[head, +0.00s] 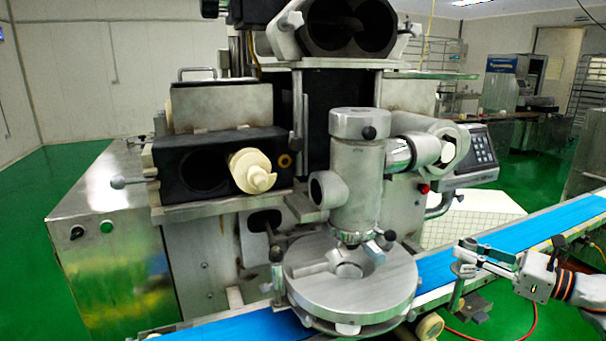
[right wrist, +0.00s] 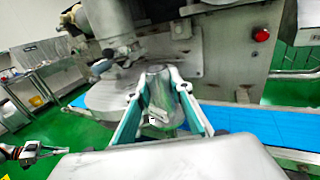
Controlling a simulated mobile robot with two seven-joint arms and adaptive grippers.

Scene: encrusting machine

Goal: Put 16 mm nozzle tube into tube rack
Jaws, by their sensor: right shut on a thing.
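My right gripper (head: 468,256) is at the right of the head view, above the near edge of the blue belt. It is shut on a grey metal tube (right wrist: 160,98), which shows between the teal-lined fingers in the right wrist view. The tube looks tapered; its size cannot be read, and its lower part is hard to separate from the metal parts behind it. My left gripper (right wrist: 32,153) shows small at the lower left of the right wrist view, apart from the tube, and its jaw opening is unclear. I cannot make out a tube rack in either view.
The encrusting machine (head: 358,170) stands in the middle, with a round metal table (head: 350,295) at its front. The blue conveyor belt (head: 540,232) runs past the machine's right side. A red button (right wrist: 261,35) is on the machine.

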